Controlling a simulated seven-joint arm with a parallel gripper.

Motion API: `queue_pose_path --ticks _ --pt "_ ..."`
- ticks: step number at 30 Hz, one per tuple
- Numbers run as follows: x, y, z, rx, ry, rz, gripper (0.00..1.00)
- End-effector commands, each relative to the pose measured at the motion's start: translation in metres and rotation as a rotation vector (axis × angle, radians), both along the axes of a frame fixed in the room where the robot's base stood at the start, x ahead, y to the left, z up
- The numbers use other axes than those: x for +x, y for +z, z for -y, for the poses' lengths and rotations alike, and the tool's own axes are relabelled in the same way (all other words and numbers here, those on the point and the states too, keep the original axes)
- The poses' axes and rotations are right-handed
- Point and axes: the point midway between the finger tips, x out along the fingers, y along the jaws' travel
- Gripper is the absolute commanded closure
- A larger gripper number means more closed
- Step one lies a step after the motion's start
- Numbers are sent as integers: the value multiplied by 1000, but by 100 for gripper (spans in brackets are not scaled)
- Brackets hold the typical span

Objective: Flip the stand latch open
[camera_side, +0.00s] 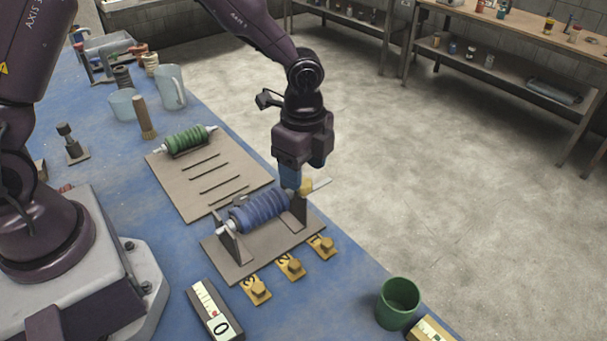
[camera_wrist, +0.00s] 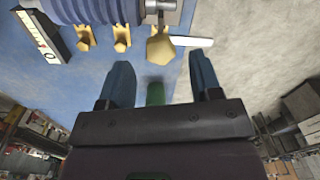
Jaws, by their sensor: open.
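The stand (camera_side: 240,262) is a brown base with two uprights, and a blue ribbed tube (camera_side: 258,212) lies across it. A yellow piece (camera_side: 306,187) with a pale flat lever (camera_side: 321,184), which looks like the latch, is at the stand's far end. In the wrist view the yellow piece (camera_wrist: 159,50) and lever (camera_wrist: 193,41) lie just past my fingertips, the lever pointing right. My gripper (camera_wrist: 162,75) has its two blue fingers apart with nothing between them. In the side view my gripper (camera_side: 290,180) hangs beside the yellow piece and partly hides that end; contact cannot be told.
Several numbered yellow tags with knobs (camera_side: 290,268) lie along the stand's front right edge. A green cup (camera_side: 398,303) and a scale-like box (camera_side: 214,311) are nearer. A slotted board (camera_side: 225,198) carries a green ribbed tube (camera_side: 187,140). A brush (camera_side: 144,120) and clear jugs (camera_side: 171,88) stand behind.

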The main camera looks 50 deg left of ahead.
Motion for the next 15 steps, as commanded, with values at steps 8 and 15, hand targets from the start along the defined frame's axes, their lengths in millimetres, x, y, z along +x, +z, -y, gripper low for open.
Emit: queue_pose_path --ticks 8,15 --pt "1 64 0 0 0 7 42" --pt "1 98 0 0 -1 4 42"
